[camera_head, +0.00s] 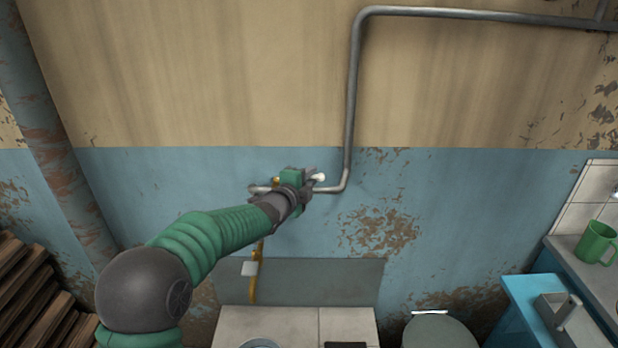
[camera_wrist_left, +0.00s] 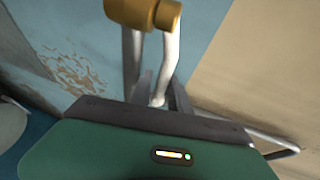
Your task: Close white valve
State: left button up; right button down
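The white valve handle (camera_head: 319,177) shows as a small white tip just right of my left gripper (camera_head: 307,184), in front of the blue wall. In the left wrist view the handle (camera_wrist_left: 171,50) runs down from a brass fitting (camera_wrist_left: 135,13) at the top. Its lower end lies between the two dark fingers of my left gripper (camera_wrist_left: 160,97). The fingers stand apart, with a small gap beside the handle; I cannot tell whether either one touches it. In the head view my gripper hides most of the valve. My right gripper is not in view.
A grey pipe (camera_head: 352,90) runs down the wall and bends toward the valve. A yellow pipe (camera_head: 254,285) drops below it to a tiled counter (camera_head: 345,325). A green mug (camera_head: 596,243) stands at the far right. Wooden slats (camera_head: 30,290) are at lower left.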

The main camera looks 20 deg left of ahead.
pick_arm(q)
jog(key=shift+s+a, duration=0.1)
jog(key=shift+a, duration=0.1)
grip_shut()
jog(key=shift+a, duration=0.1)
jog(key=shift+a+f, duration=0.1)
jog(key=shift+f, duration=0.05)
dwell(0.9)
